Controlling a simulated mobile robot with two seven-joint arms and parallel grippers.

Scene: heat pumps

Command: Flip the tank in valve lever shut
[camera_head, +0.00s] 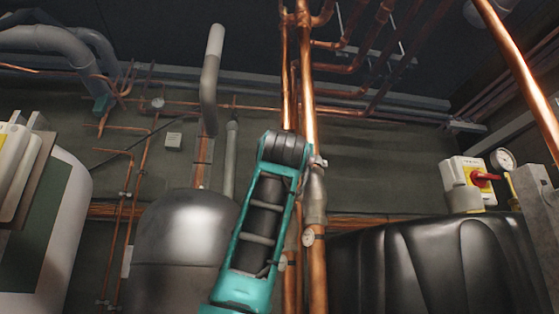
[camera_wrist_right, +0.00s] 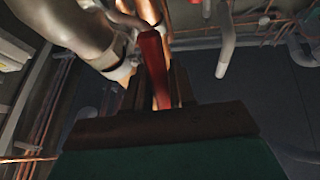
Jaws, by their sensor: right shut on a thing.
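A long red valve lever (camera_wrist_right: 153,62) shows in the right wrist view, beside a thick metallic pipe (camera_wrist_right: 72,28). I take it as the tank in valve lever; no label is readable. My right gripper (camera_wrist_right: 156,82) is shut on the lever, which stands between its dark fingers. The valve body is partly hidden behind the lever. In the head view, a teal and black arm link of mine rises up the middle in front of the copper pipes, and neither the held lever nor the right gripper can be made out. My left gripper is in neither view.
A rounded grey tank (camera_head: 185,240) stands to the left and a black ribbed tank (camera_head: 430,265) to the right. A yellow box with a red switch (camera_head: 482,179) is at the right.

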